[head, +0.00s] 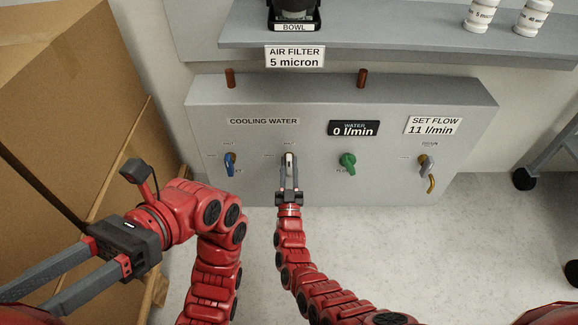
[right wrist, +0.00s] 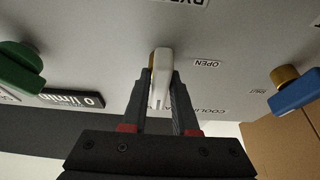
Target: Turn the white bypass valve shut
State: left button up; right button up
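The white bypass valve (head: 290,159) is on the grey panel's front, left of centre. Its handle stands nearly upright in the head view. In the right wrist view the white handle (right wrist: 162,75) lies between my fingers, with a bit of brass stem beside it. An OPEN label (right wrist: 207,63) is to its right there. My right gripper (head: 290,173) has a finger on each side of the handle, and both appear to touch it. The fingers partly hide the handle's lower part. My left gripper (head: 40,290) is open and empty at the lower left, away from the panel.
A blue valve (head: 230,162) is left of the white one; a green valve (head: 348,161) and a grey-and-brass valve (head: 427,170) are to its right. The water display (head: 353,129) reads 0 l/min. Cardboard boxes (head: 75,90) stand at left.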

jog(key=o, duration=0.3)
